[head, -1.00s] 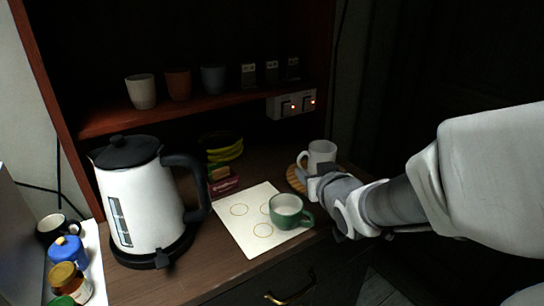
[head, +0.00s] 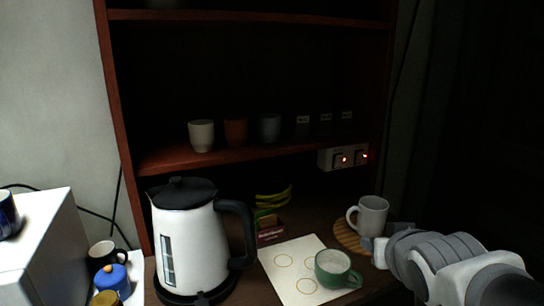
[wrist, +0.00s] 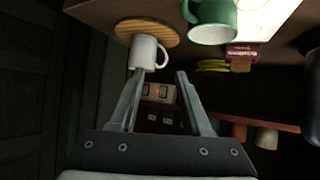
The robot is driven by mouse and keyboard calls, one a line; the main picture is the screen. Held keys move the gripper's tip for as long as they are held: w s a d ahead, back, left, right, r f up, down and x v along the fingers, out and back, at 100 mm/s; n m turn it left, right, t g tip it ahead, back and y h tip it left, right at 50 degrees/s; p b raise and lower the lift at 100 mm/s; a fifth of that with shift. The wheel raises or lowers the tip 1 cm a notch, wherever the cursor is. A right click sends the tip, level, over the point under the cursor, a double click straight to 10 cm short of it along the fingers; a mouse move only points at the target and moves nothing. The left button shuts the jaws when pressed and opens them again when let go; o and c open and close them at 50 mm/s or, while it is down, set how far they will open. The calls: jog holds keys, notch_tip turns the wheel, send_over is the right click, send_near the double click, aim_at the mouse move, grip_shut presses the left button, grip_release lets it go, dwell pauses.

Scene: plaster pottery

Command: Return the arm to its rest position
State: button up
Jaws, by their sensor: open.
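My gripper (wrist: 165,72) is open in the wrist view, with nothing between its two fingers. In the head view my gripper (head: 374,250) is low at the right, in front of the white mug (head: 372,215); its fingers are hard to make out there. The white mug stands upright on a round wooden board (head: 346,236). In the wrist view, which is upside down, the white mug (wrist: 143,50) appears just beyond the left fingertip; I cannot tell whether they touch. The green mug (head: 333,268) stands on a white sheet with printed rings (head: 284,262), left of my gripper.
A shelf (head: 215,158) holds several cups. A switch box (head: 343,157) hangs under its right end. The dark area at far right looks free.

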jog(key=s+a+r+g+p, duration=0.2)
jog(key=s+a+g, duration=0.1)
jog(key=s, duration=0.3)
jog(key=s+a+r+g+y+p, duration=0.1)
jog(key=s+a+r+g+p, duration=0.1)
jog(key=s, duration=0.5)
jog(key=shift+s+a+n+g+p, duration=0.3)
jog(key=shift+a+n+g+p, duration=0.1)
jog(key=shift+p, duration=0.45)
jog(key=shift+s+a, duration=0.1)
jog(key=shift+s, duration=0.05)
